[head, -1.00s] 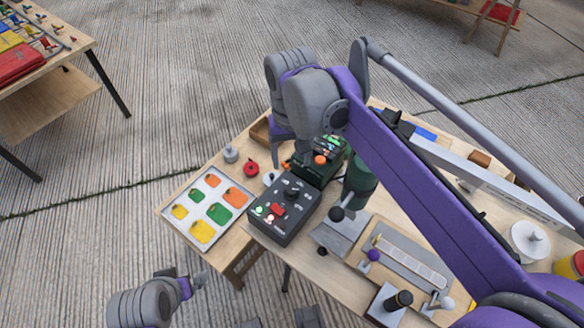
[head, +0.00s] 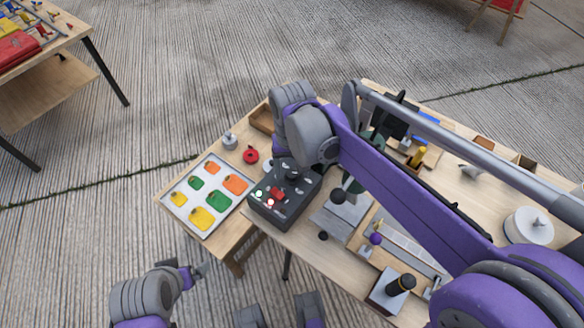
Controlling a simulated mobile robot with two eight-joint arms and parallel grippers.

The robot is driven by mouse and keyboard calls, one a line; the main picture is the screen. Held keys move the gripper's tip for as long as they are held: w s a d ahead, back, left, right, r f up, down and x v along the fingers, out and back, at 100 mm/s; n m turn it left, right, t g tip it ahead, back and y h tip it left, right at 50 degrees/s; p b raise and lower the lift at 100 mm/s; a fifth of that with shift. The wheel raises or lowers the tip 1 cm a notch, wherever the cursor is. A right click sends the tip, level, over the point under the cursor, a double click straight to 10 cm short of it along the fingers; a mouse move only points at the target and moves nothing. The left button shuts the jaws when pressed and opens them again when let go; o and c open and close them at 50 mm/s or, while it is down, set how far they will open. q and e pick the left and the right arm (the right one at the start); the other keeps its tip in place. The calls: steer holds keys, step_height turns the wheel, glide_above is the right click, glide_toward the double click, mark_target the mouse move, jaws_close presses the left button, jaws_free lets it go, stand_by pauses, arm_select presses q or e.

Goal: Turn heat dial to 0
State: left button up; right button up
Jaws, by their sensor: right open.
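A dark control box (head: 272,212) stands near the left edge of the workbench. On its top are a black knob (head: 292,175), a red switch (head: 277,194), small lit lamps and pale markings too small to read. I cannot tell which control is the heat dial. My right gripper (head: 284,158) is open just above the far end of the box; its wrist hides most of the jaws, and I cannot tell whether they touch the knob. My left gripper (head: 197,272) is low at the left, off the bench and far from the box; its jaws are too small to judge.
A tray of coloured shapes (head: 223,214) lies left of the box. A red round piece (head: 251,156) and a grey weight (head: 230,140) sit beyond it. A black-handled tool (head: 400,284) and a white disc (head: 528,227) stand to the right.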

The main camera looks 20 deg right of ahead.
steer(key=shift+c, duration=0.3)
jaws_close()
